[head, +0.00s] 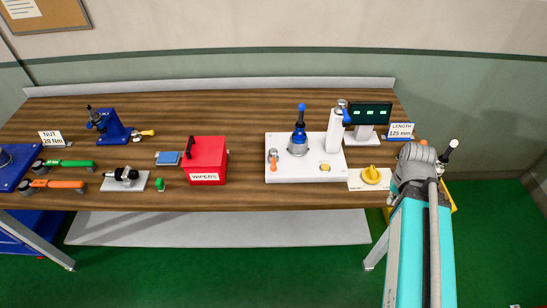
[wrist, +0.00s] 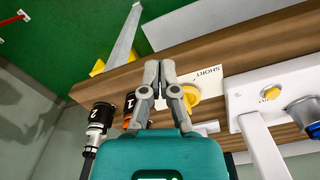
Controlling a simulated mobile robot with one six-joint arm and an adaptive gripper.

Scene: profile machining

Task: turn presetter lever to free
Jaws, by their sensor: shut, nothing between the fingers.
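The presetter (head: 305,174) is a white base on the bench in the head view, with a column and a blue tool holder (head: 299,143) standing on it. A small lever with an orange end (head: 273,155) stands at its front left; which marked position it points to is too small to read. In the wrist view only part of the presetter (wrist: 240,100) shows at the right, and the lever is out of view. My gripper (wrist: 159,66) has its fingertips together and empty, over the bench edge area beside a yellow knob (wrist: 190,99). In the head view my arm hides the fingers.
The yellow knob (head: 371,175) sits on a card right of the presetter. A display (head: 368,114) and LENGTH sign (head: 401,131) stand behind. A red wipers box (head: 205,161) is to the left. Bench between box and presetter is clear.

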